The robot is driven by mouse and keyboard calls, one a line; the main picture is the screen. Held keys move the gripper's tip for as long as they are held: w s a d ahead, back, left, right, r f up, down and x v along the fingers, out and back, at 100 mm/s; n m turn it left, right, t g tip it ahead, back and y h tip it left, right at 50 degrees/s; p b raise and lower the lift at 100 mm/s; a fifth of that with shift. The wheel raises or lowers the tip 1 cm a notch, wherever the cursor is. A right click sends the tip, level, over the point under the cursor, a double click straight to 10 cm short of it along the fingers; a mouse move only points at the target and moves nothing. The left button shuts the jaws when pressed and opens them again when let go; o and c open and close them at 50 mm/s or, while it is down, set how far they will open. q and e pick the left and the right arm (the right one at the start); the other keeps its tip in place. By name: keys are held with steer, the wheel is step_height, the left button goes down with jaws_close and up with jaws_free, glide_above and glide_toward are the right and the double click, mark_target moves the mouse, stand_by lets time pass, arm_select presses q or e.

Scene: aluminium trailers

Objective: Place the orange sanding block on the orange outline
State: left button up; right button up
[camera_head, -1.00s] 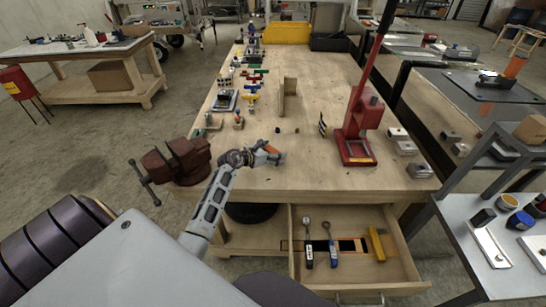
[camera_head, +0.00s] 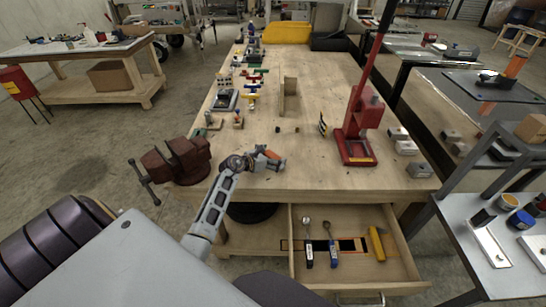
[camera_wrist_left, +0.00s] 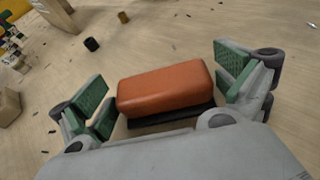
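The orange sanding block (camera_wrist_left: 165,88), with a dark base, lies on the wooden workbench (camera_head: 300,178) near its front edge. In the head view the block (camera_head: 272,154) is partly hidden by my left gripper (camera_head: 274,160). In the left wrist view the green-padded fingers (camera_wrist_left: 165,85) stand open on either side of the block, with gaps showing. An orange outline (camera_head: 284,245) edges a dark strip in the open drawer below the bench top; tools partly cover it. My right gripper is not in view.
A brown vise (camera_head: 180,160) stands left of my left gripper, and a red press (camera_head: 357,130) stands right. Small dark pieces (camera_head: 278,130) lie behind the block.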

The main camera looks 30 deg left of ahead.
arm_select(q)
steer(key=shift+r, duration=0.15)
steer(key=shift+v, duration=3.75)
steer(key=shift+b+v, duration=0.4)
steer(key=shift+v, duration=1.85)
